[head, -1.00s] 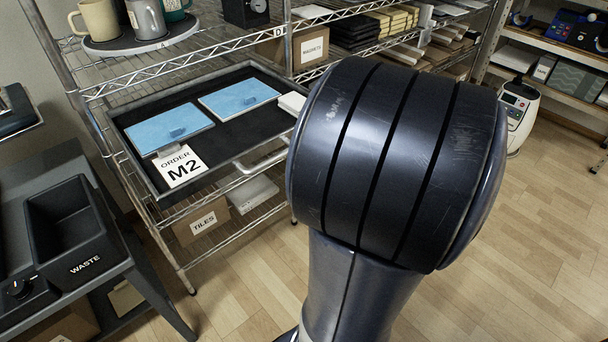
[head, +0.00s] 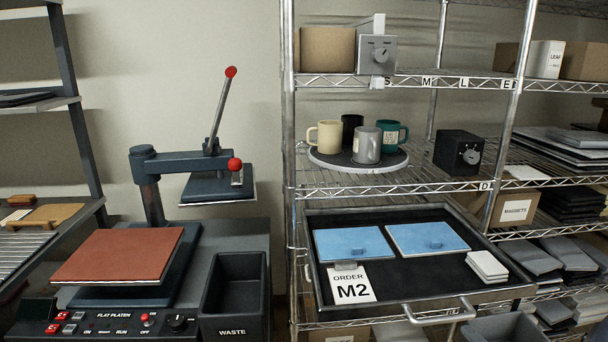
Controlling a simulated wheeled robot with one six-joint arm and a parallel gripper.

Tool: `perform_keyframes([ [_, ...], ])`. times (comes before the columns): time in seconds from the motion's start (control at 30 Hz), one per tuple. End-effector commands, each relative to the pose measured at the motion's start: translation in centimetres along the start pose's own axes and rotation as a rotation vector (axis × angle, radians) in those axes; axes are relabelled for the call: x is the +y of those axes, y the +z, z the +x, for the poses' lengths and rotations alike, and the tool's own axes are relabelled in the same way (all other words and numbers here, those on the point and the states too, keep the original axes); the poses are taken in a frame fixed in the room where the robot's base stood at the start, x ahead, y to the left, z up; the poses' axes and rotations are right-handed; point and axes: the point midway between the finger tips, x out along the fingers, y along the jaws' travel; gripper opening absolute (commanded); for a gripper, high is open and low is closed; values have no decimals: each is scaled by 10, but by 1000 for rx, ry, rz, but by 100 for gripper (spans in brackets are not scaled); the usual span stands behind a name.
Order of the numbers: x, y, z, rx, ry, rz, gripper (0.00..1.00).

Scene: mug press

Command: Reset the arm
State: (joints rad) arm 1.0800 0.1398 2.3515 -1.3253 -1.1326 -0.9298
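My gripper and my arm are not in the head view now. The view holds a wire shelf rack, an open drawer and a flat press. The drawer (head: 440,309) is pulled out of the rack and holds two blue pieces with small tabs, a left one (head: 350,239) and a right one (head: 425,236). A white card (head: 351,285) reading "ORDER M2" lies at the drawer's front left. A small stack of white tiles (head: 486,264) lies at its right.
A round turntable (head: 334,160) with several mugs stands on the shelf above. The flat press (head: 205,162) has its head swung clear of its red-brown pad (head: 119,255). A waste bin (head: 234,297) stands beside it. The drawer handle (head: 440,313) juts forward.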

Motion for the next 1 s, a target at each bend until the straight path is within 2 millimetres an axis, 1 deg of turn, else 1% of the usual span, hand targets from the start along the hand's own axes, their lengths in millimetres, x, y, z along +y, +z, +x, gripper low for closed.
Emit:
perform_keyframes([
  [0.03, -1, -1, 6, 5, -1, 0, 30],
  [0.6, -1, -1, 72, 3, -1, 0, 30],
  [0.8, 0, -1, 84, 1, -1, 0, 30],
  [1.0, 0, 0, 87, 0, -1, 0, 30],
])
